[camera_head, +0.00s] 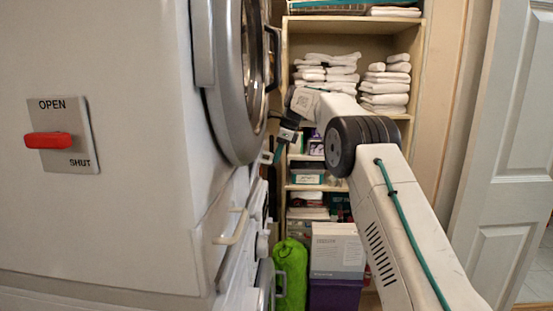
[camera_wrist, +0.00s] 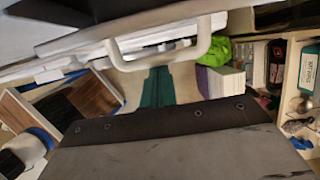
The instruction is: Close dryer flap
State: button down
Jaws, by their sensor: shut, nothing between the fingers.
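The dryer flap (camera_head: 213,232) is a pale panel low on the front of the white machine, with a beige U-shaped handle (camera_head: 237,228). I cannot tell whether the flap stands ajar. In the wrist view the handle (camera_wrist: 165,58) spans the top middle, just beyond my fingertips. My gripper (camera_head: 268,157) is beyond and above the handle in the head view, beside the machine's front. Its teal fingers (camera_wrist: 158,85) are together with nothing between them. I cannot tell whether they touch the handle.
The round door (camera_head: 232,80) is above the flap. A red lever (camera_head: 48,140) sits on an OPEN/SHUT plate. Behind my arm are shelves with white towels (camera_head: 385,88), a green bag (camera_head: 291,270) and a purple box (camera_head: 335,294). A white door (camera_head: 505,150) stands at right.

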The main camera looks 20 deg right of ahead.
jog(key=shift+a, duration=0.25)
dwell(0.3)
